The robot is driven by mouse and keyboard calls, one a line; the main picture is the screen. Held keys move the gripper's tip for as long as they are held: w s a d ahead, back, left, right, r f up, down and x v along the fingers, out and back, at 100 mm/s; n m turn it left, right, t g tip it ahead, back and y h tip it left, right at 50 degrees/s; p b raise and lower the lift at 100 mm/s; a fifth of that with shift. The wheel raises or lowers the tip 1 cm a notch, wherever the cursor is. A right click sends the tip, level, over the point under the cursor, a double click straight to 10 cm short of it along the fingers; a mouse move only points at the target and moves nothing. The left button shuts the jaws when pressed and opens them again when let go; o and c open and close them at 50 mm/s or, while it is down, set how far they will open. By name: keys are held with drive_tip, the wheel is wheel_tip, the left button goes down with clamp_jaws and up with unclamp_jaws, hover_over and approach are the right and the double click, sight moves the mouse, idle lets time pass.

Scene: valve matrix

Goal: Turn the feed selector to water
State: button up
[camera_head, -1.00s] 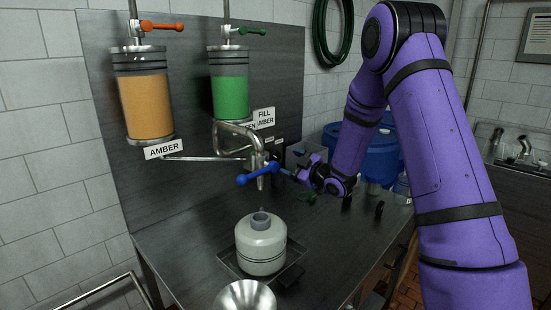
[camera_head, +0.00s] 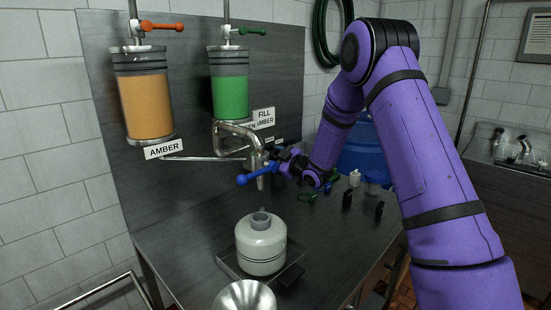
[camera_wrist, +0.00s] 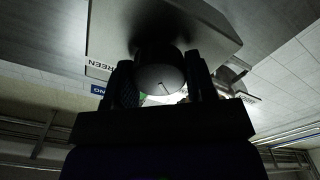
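The feed selector knob seems to be the dark round knob (camera_wrist: 160,75) in the wrist view, between my fingers, with a GREEN label (camera_wrist: 101,66) and a partly hidden blue label (camera_wrist: 99,90) beside it. My gripper (camera_head: 279,158) is at the panel just right of the spout; it also shows in the wrist view (camera_wrist: 161,80). Its fingers stand apart on either side of the knob, with a small gap at the left; firm contact does not show. In the head view the arm hides the knob. Where the selector points cannot be read.
A blue lever (camera_head: 256,175) on the spout (camera_head: 238,130) is close to the left of my gripper. A pale jug (camera_head: 261,246) stands below it, with a steel funnel (camera_head: 245,296) in front. Amber (camera_head: 147,100) and green (camera_head: 230,92) tanks hang above. Small items stand on the bench at right.

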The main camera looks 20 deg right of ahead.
drive_tip(key=c, duration=0.4)
drive_tip(key=shift+o, duration=0.2)
drive_tip(key=m, duration=0.5)
drive_tip(key=shift+d, duration=0.15)
drive_tip(key=shift+m, duration=2.4)
drive_tip(key=o, duration=0.9)
